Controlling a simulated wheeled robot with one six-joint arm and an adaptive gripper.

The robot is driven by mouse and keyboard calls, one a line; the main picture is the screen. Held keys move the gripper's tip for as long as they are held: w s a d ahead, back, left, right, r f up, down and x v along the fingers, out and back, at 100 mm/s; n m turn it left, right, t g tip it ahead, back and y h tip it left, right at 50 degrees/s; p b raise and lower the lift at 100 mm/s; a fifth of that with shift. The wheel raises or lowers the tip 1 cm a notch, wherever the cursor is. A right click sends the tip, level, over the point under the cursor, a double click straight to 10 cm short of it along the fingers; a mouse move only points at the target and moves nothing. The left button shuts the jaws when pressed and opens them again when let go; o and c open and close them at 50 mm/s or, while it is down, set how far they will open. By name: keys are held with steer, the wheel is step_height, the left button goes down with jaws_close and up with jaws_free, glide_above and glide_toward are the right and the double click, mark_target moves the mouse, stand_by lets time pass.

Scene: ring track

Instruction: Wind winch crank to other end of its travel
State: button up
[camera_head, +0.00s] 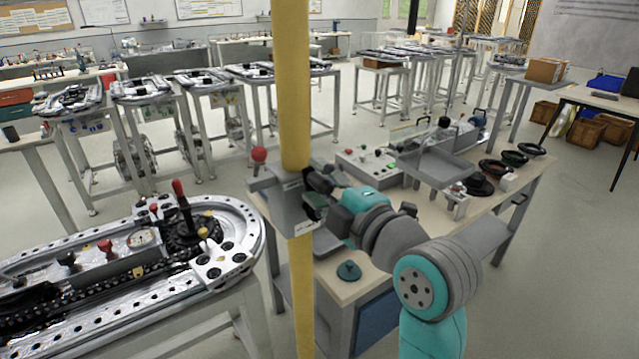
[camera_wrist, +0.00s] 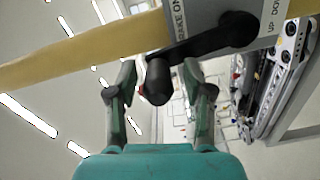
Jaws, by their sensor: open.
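The winch is a grey box (camera_head: 288,205) on a yellow post (camera_head: 293,90), with a red-knobbed lever (camera_head: 259,155) at its upper left. In the wrist view the winch box (camera_wrist: 212,12) carries labels reading "UP", "DOWN" and what looks like "BRAKE ON". Its black crank arm (camera_wrist: 205,42) runs from a round hub at right to a dark handle (camera_wrist: 158,82) at lower left. My gripper (camera_wrist: 159,68) is open, its two fingers on either side of the handle with visible gaps. In the head view my gripper (camera_head: 322,202) is close to the box's right side and hides most of the crank.
A bench (camera_head: 345,290) with a control box (camera_head: 372,165) stands behind my arm. A metal ring track (camera_head: 130,265) with levers fills the lower left. Several similar track tables stand behind. Open floor lies at right.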

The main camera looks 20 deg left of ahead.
steer(key=v, duration=1.2)
steer(key=w+a+m, duration=0.2)
steer(key=a+m, duration=0.1)
steer(key=m, duration=0.2)
steer(key=w+a+m, duration=0.3)
steer(key=a+m, duration=0.1)
steer(key=m, duration=0.2)
steer(key=w+a+m, duration=0.3)
steer(key=m, duration=0.2)
steer(key=shift+w+a+r+m, duration=0.15)
steer(key=shift+w+a+m, duration=0.05)
steer(key=shift+a+m, duration=0.1)
stand_by(0.3)
jaws_close()
